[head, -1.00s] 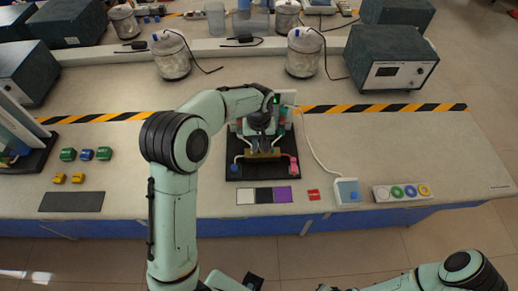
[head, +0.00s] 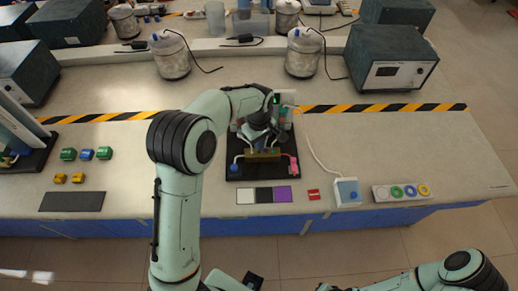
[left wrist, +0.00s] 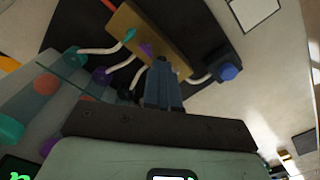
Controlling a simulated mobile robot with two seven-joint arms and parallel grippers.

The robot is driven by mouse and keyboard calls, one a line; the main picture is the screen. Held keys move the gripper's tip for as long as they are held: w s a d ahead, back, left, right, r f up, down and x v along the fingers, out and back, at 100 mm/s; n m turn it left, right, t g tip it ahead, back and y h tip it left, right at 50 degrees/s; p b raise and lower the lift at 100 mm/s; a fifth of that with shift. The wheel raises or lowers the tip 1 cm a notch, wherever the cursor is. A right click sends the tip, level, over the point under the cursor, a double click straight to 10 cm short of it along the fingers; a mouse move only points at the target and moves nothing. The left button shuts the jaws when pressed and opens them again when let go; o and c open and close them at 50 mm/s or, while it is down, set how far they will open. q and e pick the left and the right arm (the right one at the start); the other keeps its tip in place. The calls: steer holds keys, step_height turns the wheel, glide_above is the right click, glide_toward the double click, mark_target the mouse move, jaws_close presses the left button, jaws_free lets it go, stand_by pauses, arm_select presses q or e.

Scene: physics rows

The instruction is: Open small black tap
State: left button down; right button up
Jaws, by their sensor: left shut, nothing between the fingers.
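My left gripper (head: 263,143) is over a black board (head: 245,172) in the head view. In the left wrist view its fingers (left wrist: 164,68) are together and empty, with the tips close to a brass block (left wrist: 143,35). The block, also in the head view (head: 262,154), carries a teal tap (left wrist: 129,35) and a purple tap (left wrist: 145,49). I cannot pick out the small black tap with certainty; it may be behind my fingers or lost against the black board. Whether the fingertips touch anything is unclear. My right gripper is out of view.
The tabletop left of my arm is partly clear.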

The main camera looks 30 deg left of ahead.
arm_select(q)
steer(key=n, duration=0.5)
steer(key=shift+r+p, duration=0.1)
steer(key=shift+p, duration=0.25)
steer(key=shift+n, duration=0.9)
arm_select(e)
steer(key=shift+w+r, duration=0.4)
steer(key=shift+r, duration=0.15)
arm_select(q)
steer(key=n+p, duration=0.1)
steer(key=n, duration=0.4)
steer(key=shift+r+p, duration=0.1)
steer(key=shift+p, duration=0.2)
steer(key=shift+w+n, duration=0.1)
steer(key=shift+n, duration=0.8)
steer(key=shift+f, duration=0.25)
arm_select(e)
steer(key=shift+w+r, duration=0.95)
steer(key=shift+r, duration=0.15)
arm_select(q)
steer(key=c, duration=1.6)
jaws_free()
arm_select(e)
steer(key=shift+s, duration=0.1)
